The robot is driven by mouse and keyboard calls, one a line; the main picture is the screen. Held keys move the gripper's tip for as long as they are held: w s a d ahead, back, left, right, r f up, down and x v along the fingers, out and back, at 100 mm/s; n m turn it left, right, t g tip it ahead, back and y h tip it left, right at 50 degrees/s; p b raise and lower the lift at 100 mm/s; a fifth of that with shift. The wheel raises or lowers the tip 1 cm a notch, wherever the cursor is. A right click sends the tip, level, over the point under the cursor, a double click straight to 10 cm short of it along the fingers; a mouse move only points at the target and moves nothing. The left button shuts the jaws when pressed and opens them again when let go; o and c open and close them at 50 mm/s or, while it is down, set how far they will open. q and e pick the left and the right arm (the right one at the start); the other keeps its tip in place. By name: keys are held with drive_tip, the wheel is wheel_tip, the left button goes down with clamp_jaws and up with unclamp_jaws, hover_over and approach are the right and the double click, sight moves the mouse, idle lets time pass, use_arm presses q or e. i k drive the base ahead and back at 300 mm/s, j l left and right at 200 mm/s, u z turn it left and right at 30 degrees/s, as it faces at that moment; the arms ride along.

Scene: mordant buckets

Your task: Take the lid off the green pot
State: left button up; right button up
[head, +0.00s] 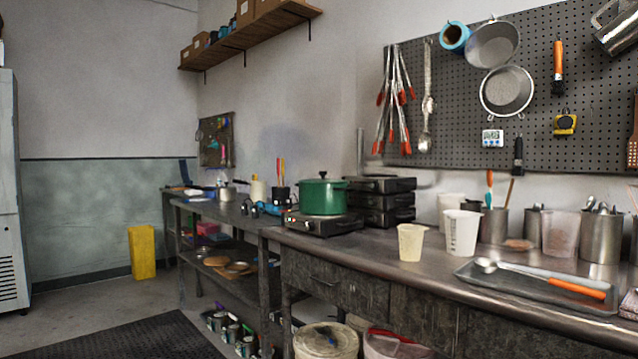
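The green pot (323,200) stands upright on a dark burner unit (322,223) at the left end of the steel counter. Its green lid (322,181) is on top, with a small knob (323,174) at the centre. A side handle shows at the pot's right, close to stacked dark units. Neither of my grippers nor my arms show in the head view.
Stacked dark burner units (381,200) stand just right of the pot. A cream cup (411,242) and a white measuring beaker (461,233) stand further right. A tray (541,285) holds a ladle. The counter (352,253) in front of the burner is clear.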

sight(322, 181)
drive_tip(key=i+j+z, duration=0.1)
drive_tip(key=i+j, duration=0.2)
drive_tip(key=j, duration=0.15)
drive_tip(key=i+j+z, duration=0.1)
drive_tip(key=i+j, duration=0.15)
drive_tip(key=j, duration=0.2)
drive_tip(key=i+j+z, duration=0.1)
drive_tip(key=i+j, duration=0.15)
drive_tip(key=j, duration=0.25)
drive_tip(key=i+j+z, duration=0.1)
drive_tip(key=i+j, duration=0.15)
drive_tip(key=j, duration=0.25)
drive_tip(key=i+j+z, duration=0.1)
drive_tip(key=j, duration=0.45)
drive_tip(key=i+j+z, duration=0.1)
drive_tip(key=i+j, duration=0.25)
drive_tip(key=j, duration=0.15)
drive_tip(key=i+j+z, duration=0.1)
drive_tip(key=j, duration=0.5)
drive_tip(key=i+j+z, duration=0.1)
drive_tip(key=j, duration=0.45)
drive_tip(key=i, duration=0.1)
